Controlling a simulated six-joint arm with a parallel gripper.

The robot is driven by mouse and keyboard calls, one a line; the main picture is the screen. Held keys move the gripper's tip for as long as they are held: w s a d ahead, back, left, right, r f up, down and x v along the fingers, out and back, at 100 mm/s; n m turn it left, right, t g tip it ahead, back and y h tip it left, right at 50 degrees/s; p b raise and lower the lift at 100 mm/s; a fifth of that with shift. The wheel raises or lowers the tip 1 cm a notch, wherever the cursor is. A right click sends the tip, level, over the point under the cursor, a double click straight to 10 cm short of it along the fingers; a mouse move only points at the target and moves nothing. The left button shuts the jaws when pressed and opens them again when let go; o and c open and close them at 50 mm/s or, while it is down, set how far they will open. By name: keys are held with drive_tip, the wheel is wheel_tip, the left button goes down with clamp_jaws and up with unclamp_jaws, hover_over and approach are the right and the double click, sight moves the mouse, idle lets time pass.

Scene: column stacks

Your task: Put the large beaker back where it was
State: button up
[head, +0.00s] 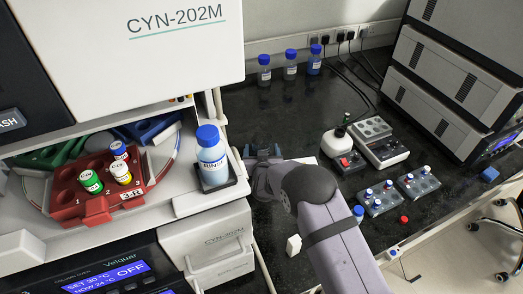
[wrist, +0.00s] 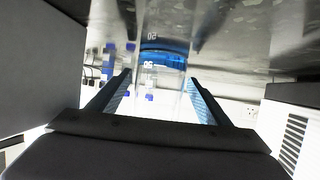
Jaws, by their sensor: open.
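A clear glass beaker with blue liquid and white markings (wrist: 163,58) shows in the wrist view, where the picture appears upside down. It seems to stand on the dark bench. My gripper (wrist: 160,78) is open, with one finger on each side of the beaker's clear part. I cannot tell whether either finger touches the glass. In the head view my gripper (head: 263,152) is low over the bench, just right of the rinse bottle. The beaker cannot be made out there, hidden by the gripper and arm.
The rinse bottle (head: 212,158) stands close left of my gripper on the instrument ledge, near a red vial rack (head: 97,187). Several blue-capped bottles (head: 290,66) stand at the back. Vial racks (head: 384,199) and a hotplate (head: 385,153) are at right. Dark bench (head: 285,115) behind is clear.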

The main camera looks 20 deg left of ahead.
drive_tip(key=shift+r, duration=0.1)
drive_tip(key=shift+r, duration=0.1)
drive_tip(key=b+v, duration=0.1)
drive_tip(key=v, duration=1.1)
idle(0.4)
drive_tip(key=s+d+r+m+g+h+p, duration=0.1)
drive_tip(key=s+d+r+g+p, duration=0.15)
drive_tip(key=d, duration=0.75)
drive_tip(key=s+d+r+m+g+h+p, duration=0.1)
drive_tip(key=d+r+g+h, duration=0.15)
drive_tip(key=d, duration=0.65)
drive_tip(key=s+d+r+m+g+h+p, duration=0.1)
drive_tip(key=s+d+g, duration=0.6)
drive_tip(key=s+d, duration=1.1)
wheel_tip(320, 180, up, 2)
drive_tip(key=shift+s+d+r+m+h+p, duration=0.15)
drive_tip(key=shift+s+m+h+p, duration=0.3)
drive_tip(key=shift+s+m, duration=0.45)
